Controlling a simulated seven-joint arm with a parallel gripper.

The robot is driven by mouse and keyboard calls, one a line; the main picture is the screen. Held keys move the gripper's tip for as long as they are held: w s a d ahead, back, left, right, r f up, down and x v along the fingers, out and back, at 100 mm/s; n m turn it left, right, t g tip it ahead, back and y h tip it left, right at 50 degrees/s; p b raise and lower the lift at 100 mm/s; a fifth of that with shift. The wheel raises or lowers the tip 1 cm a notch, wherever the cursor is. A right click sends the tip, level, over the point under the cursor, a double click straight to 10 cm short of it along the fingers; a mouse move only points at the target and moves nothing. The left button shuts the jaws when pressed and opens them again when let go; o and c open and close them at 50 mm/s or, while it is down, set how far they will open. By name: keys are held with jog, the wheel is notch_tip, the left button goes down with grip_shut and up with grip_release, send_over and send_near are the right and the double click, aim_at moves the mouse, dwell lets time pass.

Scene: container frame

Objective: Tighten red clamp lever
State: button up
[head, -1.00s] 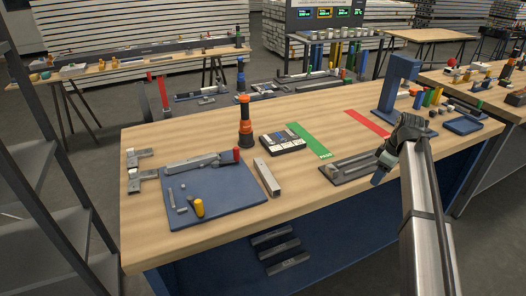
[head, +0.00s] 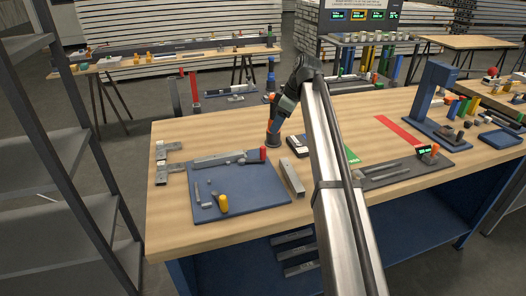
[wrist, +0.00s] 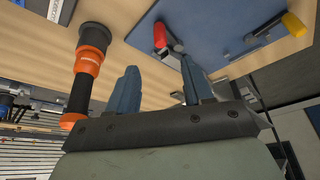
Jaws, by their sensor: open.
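The red clamp lever (head: 263,153) stands at the far right part of the blue mat (head: 240,200), at the end of a grey metal clamp (head: 222,159). In the wrist view its red tip (wrist: 160,35) shows beyond my fingers, apart from them, with a metal arm running from it toward the right finger. My gripper (head: 279,118) is above the table, behind and to the right of the lever, and overlaps an orange and black cylinder in the head view. In the wrist view my gripper (wrist: 160,78) has its two blue fingers apart, with nothing held between them.
The orange and black cylinder (wrist: 88,66) is left of my fingers in the wrist view. A yellow-handled tool (head: 223,202) lies on the mat. A metal bar (head: 292,177) lies right of the mat. A dark device (head: 297,146) is partly hidden by my arm.

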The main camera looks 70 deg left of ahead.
aim_at(265, 147)
jog(key=x, duration=1.3)
jog(key=shift+s+a+f, duration=0.15)
jog(key=shift+s+f, duration=0.05)
jog(key=shift+f, duration=0.1)
jog(key=shift+c, duration=0.2)
grip_shut()
